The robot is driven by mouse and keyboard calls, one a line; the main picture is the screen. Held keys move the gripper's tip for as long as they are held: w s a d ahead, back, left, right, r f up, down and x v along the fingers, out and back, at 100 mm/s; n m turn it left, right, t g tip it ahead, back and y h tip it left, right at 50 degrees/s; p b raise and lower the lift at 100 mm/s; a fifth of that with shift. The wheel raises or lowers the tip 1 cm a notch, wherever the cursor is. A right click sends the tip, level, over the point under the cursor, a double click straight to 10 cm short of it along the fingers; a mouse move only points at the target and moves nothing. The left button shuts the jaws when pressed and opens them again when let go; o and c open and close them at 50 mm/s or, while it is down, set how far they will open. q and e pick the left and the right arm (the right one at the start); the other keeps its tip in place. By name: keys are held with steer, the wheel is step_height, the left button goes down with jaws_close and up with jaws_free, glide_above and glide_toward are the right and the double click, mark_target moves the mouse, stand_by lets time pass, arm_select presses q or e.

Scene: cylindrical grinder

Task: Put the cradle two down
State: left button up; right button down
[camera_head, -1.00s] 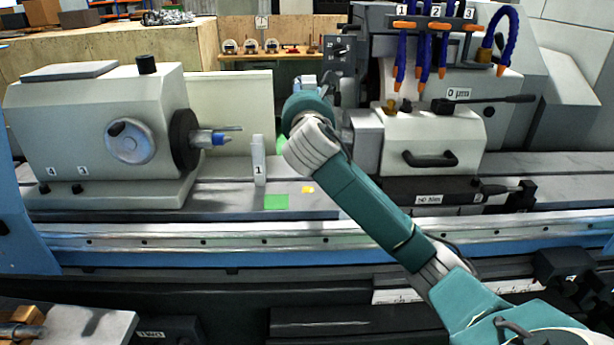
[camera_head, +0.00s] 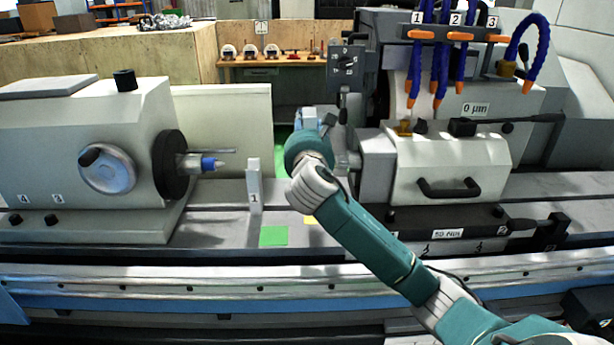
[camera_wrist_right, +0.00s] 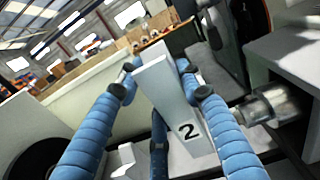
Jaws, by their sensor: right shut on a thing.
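My right gripper (camera_wrist_right: 160,78) is shut on cradle two (camera_wrist_right: 180,112), a pale flat-sided block marked 2, held between its blue fingers in the right wrist view. In the head view the right gripper (camera_head: 309,118) is mostly hidden behind my teal wrist, above the machine bed (camera_head: 225,205). I cannot see the cradle's lower end clearly there. Cradle one (camera_head: 254,187), pale and marked 1, stands upright on the bed left of my wrist. A green patch (camera_head: 273,236) lies in front of it. A yellow patch (camera_head: 310,220) is partly covered by my arm. My left gripper is out of view.
The right-hand unit (camera_head: 450,165) has a black handle, with blue hoses (camera_head: 440,65) hanging above. A wooden bench (camera_head: 285,62) stands behind.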

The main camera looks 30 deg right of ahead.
steer(key=f, duration=0.6)
steer(key=shift+w+d+f, duration=0.25)
steer(key=shift+f, duration=0.1)
step_height(320, 180, down, 2)
steer(key=shift+f, duration=0.1)
steer(key=shift+s+a+f, duration=0.1)
steer(key=shift+f, duration=0.2)
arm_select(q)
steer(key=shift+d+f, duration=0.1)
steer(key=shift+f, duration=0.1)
arm_select(e)
step_height(320, 180, down, 4)
steer(key=shift+r, duration=0.2)
steer(key=shift+f, duration=0.15)
